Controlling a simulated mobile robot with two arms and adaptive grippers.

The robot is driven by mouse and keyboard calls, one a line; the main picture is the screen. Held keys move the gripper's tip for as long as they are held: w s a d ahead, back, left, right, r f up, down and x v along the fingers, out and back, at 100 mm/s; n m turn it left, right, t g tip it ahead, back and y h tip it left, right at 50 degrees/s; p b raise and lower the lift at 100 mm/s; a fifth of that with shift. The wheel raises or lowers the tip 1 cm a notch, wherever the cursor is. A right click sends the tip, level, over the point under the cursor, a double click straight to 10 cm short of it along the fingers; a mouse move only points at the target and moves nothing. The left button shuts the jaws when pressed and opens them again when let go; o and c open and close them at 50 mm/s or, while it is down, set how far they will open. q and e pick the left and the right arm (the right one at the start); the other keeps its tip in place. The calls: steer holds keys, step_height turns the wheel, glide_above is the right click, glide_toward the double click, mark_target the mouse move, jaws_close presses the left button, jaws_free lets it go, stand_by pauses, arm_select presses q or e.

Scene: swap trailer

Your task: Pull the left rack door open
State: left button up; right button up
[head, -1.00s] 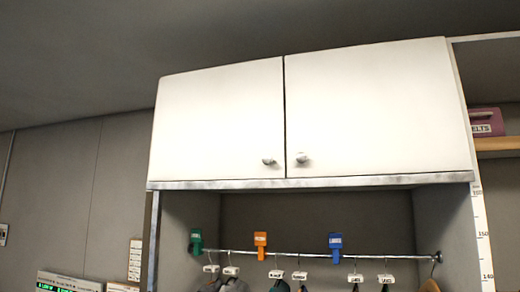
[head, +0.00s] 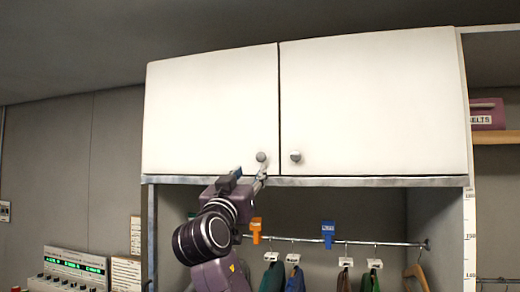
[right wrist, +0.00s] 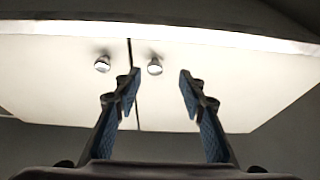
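The left rack door (head: 210,110) is a white panel, closed flush beside the right door (head: 370,105). Its small round grey knob (head: 261,156) sits near its lower right corner. My right gripper (head: 251,172) is raised just below this knob, with its fingers spread and nothing between them in hand. The right wrist view appears upside down; there the left door's knob (right wrist: 155,66) shows beyond the gap between the open fingertips (right wrist: 159,74). I cannot tell whether a finger touches it. My left gripper is not in view.
The right door's knob (head: 295,155) is close beside. A metal edge (head: 350,181) runs under the doors. Below it, a rail (head: 380,243) carries hangers with clothes and coloured tags. A purple box (head: 487,113) sits on a shelf at right.

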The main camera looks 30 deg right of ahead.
mark_target(260, 157)
steer(key=shift+m+g+h, duration=0.3)
steer(key=w+d+r+p, duration=0.2)
steer(key=d+p, duration=0.1)
steer(key=w+d+r+p, duration=0.1)
steer(key=d+r, duration=0.1)
steer(key=shift+p, duration=0.35)
steer(key=shift+w+d+r+p, duration=0.15)
steer(key=shift+w+d+p, duration=0.15)
steer(key=shift+w, duration=0.15)
steer(key=shift+c, duration=0.2)
jaws_close()
